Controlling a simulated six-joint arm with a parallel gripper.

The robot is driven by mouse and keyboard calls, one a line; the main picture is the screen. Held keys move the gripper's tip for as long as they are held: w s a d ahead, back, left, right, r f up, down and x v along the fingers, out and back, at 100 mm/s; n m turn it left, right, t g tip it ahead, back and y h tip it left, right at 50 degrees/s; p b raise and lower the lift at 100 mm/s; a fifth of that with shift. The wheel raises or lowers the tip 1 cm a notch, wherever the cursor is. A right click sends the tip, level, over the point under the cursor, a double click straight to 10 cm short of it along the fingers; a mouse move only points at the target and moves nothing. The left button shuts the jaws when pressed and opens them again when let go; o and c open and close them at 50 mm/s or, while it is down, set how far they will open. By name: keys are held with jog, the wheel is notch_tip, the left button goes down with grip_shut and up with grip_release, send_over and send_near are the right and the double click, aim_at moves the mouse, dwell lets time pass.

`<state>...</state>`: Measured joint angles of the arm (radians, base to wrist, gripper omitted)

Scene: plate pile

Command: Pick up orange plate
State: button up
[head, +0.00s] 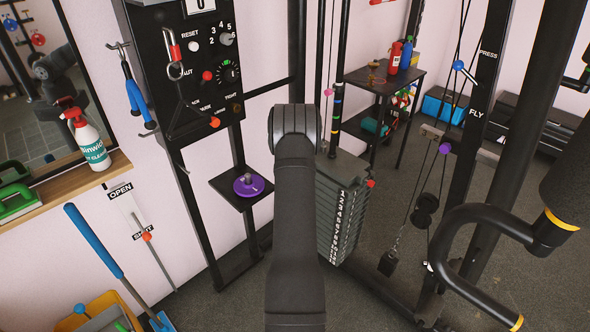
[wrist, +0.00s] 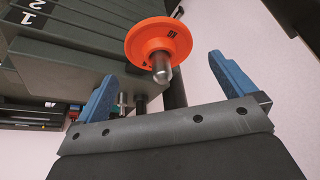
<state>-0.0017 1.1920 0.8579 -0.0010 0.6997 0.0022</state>
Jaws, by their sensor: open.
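The orange plate (wrist: 140,48) shows in the wrist view as a round disc with a raised hub and a black mark near its rim. A metal peg (wrist: 161,68) sticks out of its middle. The plate lies ahead of my gripper (wrist: 163,72), roughly between the blue fingers and apart from them in the picture. The fingers are spread with nothing held. In the head view my own arm fills the middle, and the gripper and orange plate are hidden.
A dark weight stack (head: 341,215) stands right behind my arm and also fills the wrist view's upper left (wrist: 60,62). A purple plate (head: 248,186) lies on a small black shelf (head: 232,201) to the left. Black posts and a cable weight machine stand on the right.

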jog(key=shift+x, duration=2.9)
jog(key=shift+r, duration=0.1)
jog(key=shift+w, duration=0.1)
jog(key=c, duration=1.1)
notch_tip(320, 180, up, 10)
jog(key=shift+r, duration=0.1)
